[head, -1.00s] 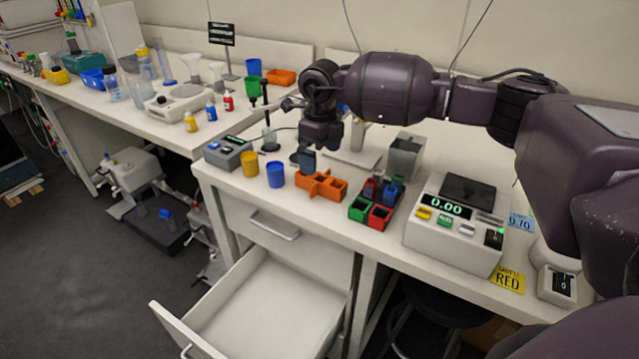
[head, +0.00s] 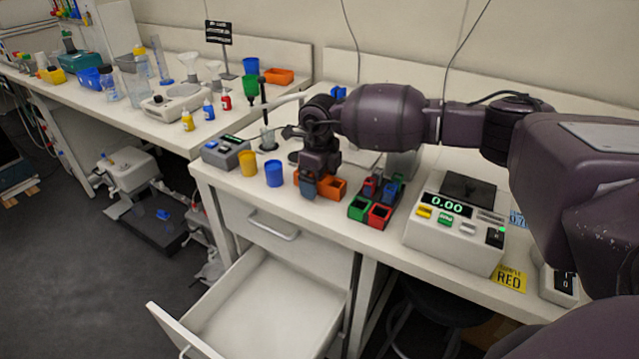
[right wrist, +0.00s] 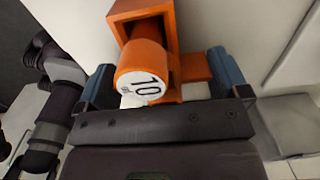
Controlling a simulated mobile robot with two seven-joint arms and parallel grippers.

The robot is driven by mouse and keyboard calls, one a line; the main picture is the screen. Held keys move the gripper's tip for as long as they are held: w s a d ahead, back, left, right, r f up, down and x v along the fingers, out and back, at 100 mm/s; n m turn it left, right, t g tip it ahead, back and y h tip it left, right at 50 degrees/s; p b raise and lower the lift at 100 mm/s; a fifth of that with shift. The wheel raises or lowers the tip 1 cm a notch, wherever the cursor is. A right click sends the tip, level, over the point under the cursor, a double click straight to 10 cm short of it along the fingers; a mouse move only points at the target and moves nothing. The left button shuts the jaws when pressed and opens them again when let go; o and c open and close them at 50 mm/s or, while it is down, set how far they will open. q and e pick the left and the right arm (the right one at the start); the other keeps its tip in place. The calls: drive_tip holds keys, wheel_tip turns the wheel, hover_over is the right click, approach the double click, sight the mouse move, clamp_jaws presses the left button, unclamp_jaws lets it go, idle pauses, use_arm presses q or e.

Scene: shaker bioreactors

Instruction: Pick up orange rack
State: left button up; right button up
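The orange rack (head: 333,187) stands on the right-hand bench near its front edge, partly hidden by my right gripper in the head view. My right gripper (head: 309,192) points down over the rack's left part. In the right wrist view, its blue-grey fingertips (right wrist: 163,82) are spread apart, with parts of the orange rack (right wrist: 172,45) between and beyond them. An orange cylinder (right wrist: 140,62) marked 10 is seen end-on at the rack, between the fingers. I cannot tell whether either finger touches the rack. My left gripper is not in view.
A blue cup (head: 274,173) and a yellow cup (head: 248,163) stand left of the rack. A red, green and blue rack (head: 380,214) stands close on its right, then a scale (head: 455,235) reading 0.00. An open drawer (head: 255,305) juts out below the bench.

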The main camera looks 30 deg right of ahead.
drive_tip(key=c, duration=0.4)
drive_tip(key=shift+o, duration=0.2)
drive_tip(key=shift+r, duration=0.15)
